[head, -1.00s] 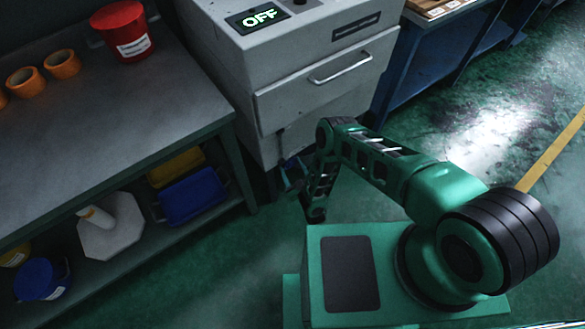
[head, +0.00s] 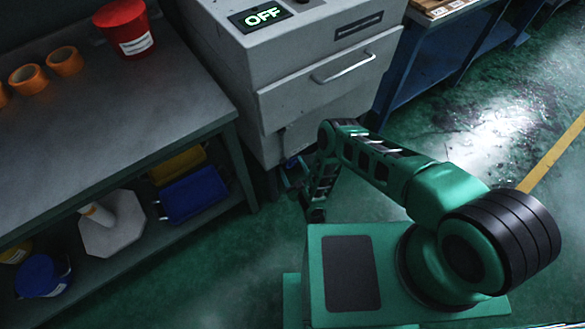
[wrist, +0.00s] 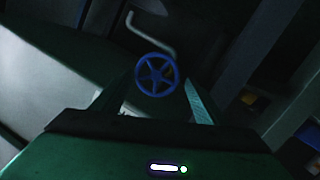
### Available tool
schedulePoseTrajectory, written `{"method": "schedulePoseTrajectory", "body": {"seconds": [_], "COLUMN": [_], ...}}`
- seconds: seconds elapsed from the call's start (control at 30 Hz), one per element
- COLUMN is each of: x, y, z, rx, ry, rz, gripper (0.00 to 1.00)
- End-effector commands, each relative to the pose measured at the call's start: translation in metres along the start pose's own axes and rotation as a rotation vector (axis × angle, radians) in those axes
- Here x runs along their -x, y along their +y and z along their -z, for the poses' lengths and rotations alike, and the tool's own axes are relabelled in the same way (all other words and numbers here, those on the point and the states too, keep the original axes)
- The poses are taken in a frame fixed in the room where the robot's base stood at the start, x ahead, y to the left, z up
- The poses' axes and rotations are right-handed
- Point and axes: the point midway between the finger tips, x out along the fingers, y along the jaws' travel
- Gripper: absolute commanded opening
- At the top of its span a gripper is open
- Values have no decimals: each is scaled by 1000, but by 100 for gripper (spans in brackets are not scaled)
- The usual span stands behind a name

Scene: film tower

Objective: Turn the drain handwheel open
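The blue spoked handwheel (wrist: 156,75) shows in the wrist view, just above the picture's middle, with a pale bent pipe (wrist: 150,35) behind it. My gripper (wrist: 154,98) is open. Its two fingers stand apart at the lower left and lower right of the wheel, and the wheel appears between and beyond them. I cannot tell whether either finger touches it. In the head view my gripper (head: 294,178) is small and dark beneath the grey cabinet. A small bluish patch there may be the wheel, but it is mostly hidden.
The grey cabinet (head: 285,95) with a drawer handle and a lit OFF display (head: 262,15) stands over my gripper. A workbench (head: 110,110) with blue and yellow bins beneath is close on the left. A blue table (head: 415,75) stands right. Open floor lies at right.

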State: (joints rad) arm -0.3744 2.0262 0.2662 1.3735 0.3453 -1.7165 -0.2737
Motion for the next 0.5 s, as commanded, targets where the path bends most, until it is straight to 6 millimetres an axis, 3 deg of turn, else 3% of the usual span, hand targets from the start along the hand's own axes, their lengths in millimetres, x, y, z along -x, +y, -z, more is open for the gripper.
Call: {"method": "schedulePoseTrajectory", "body": {"seconds": [0.27,0.5], "x": [2,34], "y": [2,1], "z": [-1,-2], "rx": [2,1], "ry": [0,-4], "rz": [-1,0], "gripper": [66,66]}}
